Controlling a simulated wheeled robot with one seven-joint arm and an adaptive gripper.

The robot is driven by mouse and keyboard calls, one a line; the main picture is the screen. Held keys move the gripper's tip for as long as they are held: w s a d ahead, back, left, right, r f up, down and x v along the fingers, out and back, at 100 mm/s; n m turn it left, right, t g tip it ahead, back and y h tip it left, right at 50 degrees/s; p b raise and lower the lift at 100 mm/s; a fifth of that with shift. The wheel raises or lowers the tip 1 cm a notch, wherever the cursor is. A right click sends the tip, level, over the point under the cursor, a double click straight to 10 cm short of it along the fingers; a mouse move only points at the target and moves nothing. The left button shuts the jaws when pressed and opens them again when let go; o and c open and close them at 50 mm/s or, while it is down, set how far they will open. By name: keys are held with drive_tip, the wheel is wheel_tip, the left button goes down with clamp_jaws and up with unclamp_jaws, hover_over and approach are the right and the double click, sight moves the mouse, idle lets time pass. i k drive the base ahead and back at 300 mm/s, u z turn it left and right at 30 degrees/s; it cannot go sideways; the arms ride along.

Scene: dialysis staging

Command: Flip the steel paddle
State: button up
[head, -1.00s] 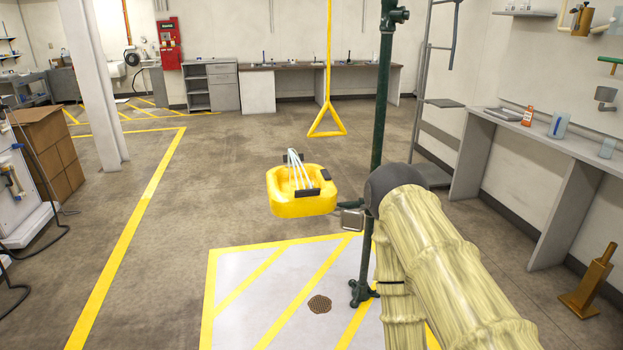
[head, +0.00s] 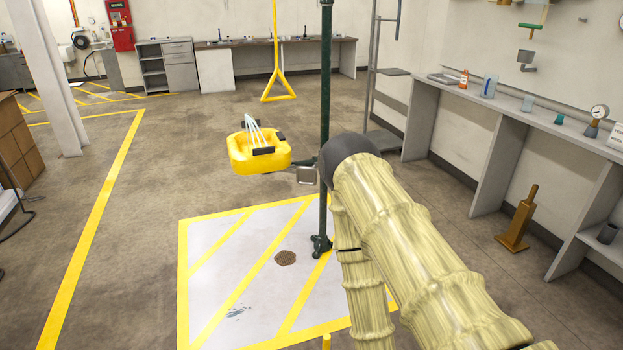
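The steel paddle (head: 306,175) is a small grey square plate just right of the yellow eyewash bowl (head: 259,163), beside the dark green standpipe (head: 325,90). Pale arcs like water rise over the bowl between dark pieces on its rim. The black elbow of my arm is close to the right of the paddle in the picture; I cannot tell the gap in depth. My forearm hangs down from the elbow and leaves the bottom edge. My gripper is out of view.
A yellow triangular pull handle (head: 278,86) hangs behind the bowl. A yellow-striped white floor area with a drain (head: 285,258) and a small wet-looking patch (head: 235,311) is in front. A grey bench (head: 440,98) lines the right wall, with a brass-coloured floor stand (head: 517,222) before it. Open floor lies left.

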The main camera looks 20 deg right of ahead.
sight(305, 175)
drive_tip(key=u, duration=0.3)
drive_tip(key=i, duration=2.85)
drive_tip(key=z, duration=1.2)
drive_tip(key=i, duration=0.7)
drive_tip(key=z, duration=0.3)
